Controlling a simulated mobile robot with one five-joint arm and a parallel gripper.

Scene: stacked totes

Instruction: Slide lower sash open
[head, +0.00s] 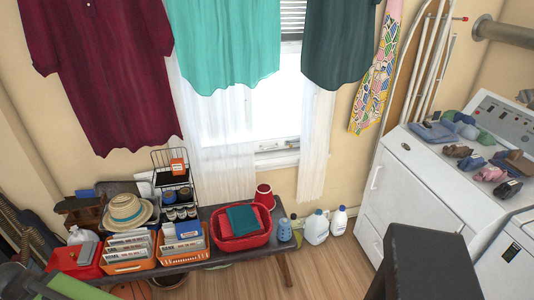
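The window (270,105) is in the back wall, bright white behind sheer white curtains. Its lower sash shows as a bright pane with a white bottom rail (277,147) just above the sill (276,161). I cannot tell whether the sash is shut or slightly raised. Hanging clothes and a dark blind (293,18) cover the upper part. The left curtain (215,135) and right curtain (316,150) hide the sash's sides. My gripper is not in view.
A dark bench (205,258) holding baskets and a red tub (240,245) stands below the window. Jugs (316,228) stand on the floor to its right. White machines (400,190) stand at right. A black stool-like block (425,262) is in front.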

